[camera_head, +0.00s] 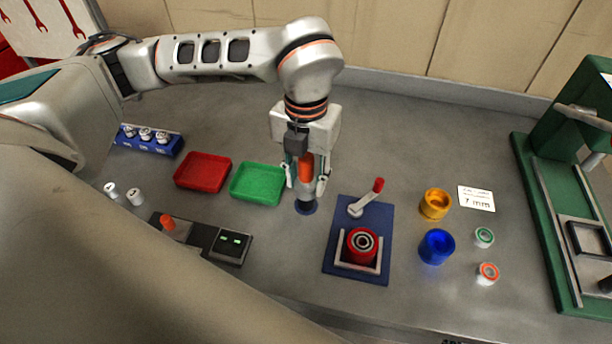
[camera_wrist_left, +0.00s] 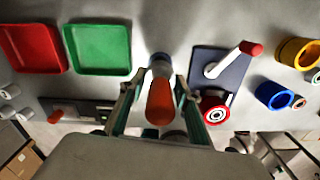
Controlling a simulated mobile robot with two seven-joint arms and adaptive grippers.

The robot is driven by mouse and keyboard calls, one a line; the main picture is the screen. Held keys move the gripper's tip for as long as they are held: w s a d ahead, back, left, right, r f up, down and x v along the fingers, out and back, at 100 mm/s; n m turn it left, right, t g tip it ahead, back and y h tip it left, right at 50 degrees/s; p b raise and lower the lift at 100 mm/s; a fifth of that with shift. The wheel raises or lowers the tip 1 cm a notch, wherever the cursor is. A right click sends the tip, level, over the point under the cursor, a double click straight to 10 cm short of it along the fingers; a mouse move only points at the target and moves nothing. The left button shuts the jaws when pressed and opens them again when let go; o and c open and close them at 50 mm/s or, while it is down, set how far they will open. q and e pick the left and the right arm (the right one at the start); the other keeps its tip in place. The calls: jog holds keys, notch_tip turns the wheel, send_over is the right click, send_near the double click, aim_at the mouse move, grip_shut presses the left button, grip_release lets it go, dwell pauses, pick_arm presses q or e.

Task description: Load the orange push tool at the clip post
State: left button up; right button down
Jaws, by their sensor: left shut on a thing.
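The orange push tool (camera_head: 306,167) is upright between the fingers of my left gripper (camera_head: 306,186), which is shut on it. Directly below the tool is a short grey post with a dark blue round base (camera_head: 306,207), which I take for the clip post. In the left wrist view the orange tool (camera_wrist_left: 160,101) lies between the fingertips (camera_wrist_left: 157,92), in line with the grey post top (camera_wrist_left: 160,66). The fingers and the view angle hide whether tool and post touch. My right gripper is not in view.
A green tray (camera_head: 258,198) and red tray (camera_head: 203,186) lie left of the post. A blue clamp fixture (camera_head: 335,262) with a red-tipped lever (camera_head: 365,197) stands close right. Beyond are a yellow cup (camera_head: 435,204), a blue cup (camera_head: 436,246) and a green press (camera_head: 543,215).

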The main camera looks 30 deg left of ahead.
aim_at(307, 157)
pick_arm(q)
jog(key=shift+s+f+b, duration=0.1)
jog(key=shift+f+b, duration=0.25)
jog(key=shift+b, duration=0.15)
dwell(1.9)
jog(key=shift+r+p, duration=1.6)
jog(key=shift+r, duration=1.95)
